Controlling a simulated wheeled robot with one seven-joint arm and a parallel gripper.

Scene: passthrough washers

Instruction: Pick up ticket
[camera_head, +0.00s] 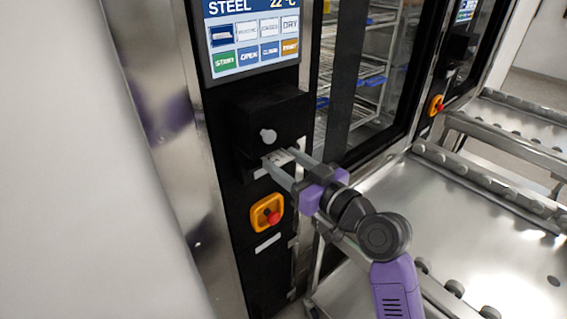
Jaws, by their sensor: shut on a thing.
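The ticket (279,158) is a small pale slip at the slot of the black printer box (268,122) on the washer's front panel. My gripper (281,165) has its two grey fingers reaching up to the box from the lower right, one on each side of the ticket. The gripper is shut on the ticket. The ticket's far end is close to the box, and I cannot tell whether it is still inside the slot.
A lit screen (252,40) with several buttons is above the box. An orange and red emergency stop (267,212) is just below the fingers. A steel roller table (480,245) stands at the right, under my arm. A glass door (365,75) is behind.

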